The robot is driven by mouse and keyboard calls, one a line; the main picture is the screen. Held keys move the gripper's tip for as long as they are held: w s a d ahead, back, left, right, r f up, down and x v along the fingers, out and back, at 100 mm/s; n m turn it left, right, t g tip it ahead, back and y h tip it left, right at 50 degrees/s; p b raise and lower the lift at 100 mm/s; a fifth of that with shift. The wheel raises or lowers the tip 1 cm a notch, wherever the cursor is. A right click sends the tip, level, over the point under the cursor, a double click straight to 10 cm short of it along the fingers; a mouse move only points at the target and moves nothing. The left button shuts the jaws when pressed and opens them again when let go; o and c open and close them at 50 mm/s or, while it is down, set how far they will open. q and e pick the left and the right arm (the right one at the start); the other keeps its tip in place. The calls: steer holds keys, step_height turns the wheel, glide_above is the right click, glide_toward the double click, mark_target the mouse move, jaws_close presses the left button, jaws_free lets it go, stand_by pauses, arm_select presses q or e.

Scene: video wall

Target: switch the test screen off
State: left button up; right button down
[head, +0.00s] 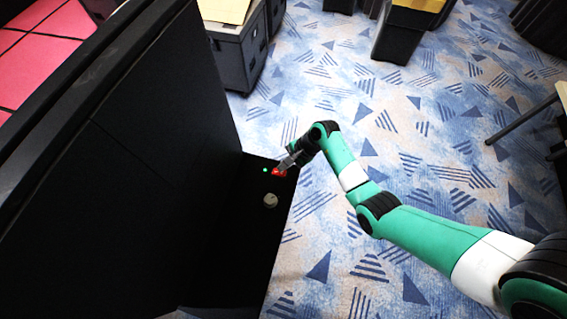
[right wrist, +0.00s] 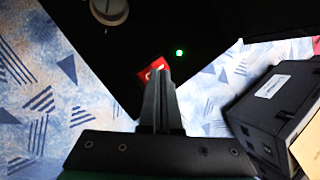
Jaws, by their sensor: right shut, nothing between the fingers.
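The screen (head: 50,38) at the upper left of the head view shows lit pink-red panels. A black ledge (head: 250,235) beside its black back carries a red switch (head: 276,173), a lit green light (head: 264,169) and a grey round knob (head: 270,200). My right gripper (head: 284,164) is shut and empty, with its tips at the red switch. In the right wrist view the fingertips (right wrist: 158,75) overlap the red switch (right wrist: 149,68) and partly hide it; I cannot tell whether they touch. The green light (right wrist: 179,53) is lit there too. My left gripper is not in view.
Dark cases (head: 240,50) stand at the top, beyond the ledge. Another dark bin (head: 398,35) stands further right. A table leg (head: 522,120) shows at the right edge. The patterned carpet (head: 330,240) right of the ledge is clear below my arm.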

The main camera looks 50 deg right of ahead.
steer(key=shift+f, duration=0.15)
steer(key=shift+s+f, duration=0.1)
steer(key=shift+f, duration=0.15)
steer(key=shift+s+d+f+b, duration=0.1)
steer(key=shift+s+f+b, duration=0.05)
steer(key=shift+f+b, duration=0.2)
stand_by(0.5)
stand_by(0.3)
steer(key=shift+w+r+p, duration=0.3)
steer(key=shift+r+p, duration=0.45)
steer(key=shift+p, duration=0.05)
steer(key=r+p, duration=0.1)
steer(key=w+r+p, duration=0.1)
steer(key=r, duration=0.1)
steer(key=r+p, duration=0.2)
steer(key=shift+w+a, duration=0.2)
steer(key=shift+a, duration=0.2)
steer(key=shift+f, duration=0.1)
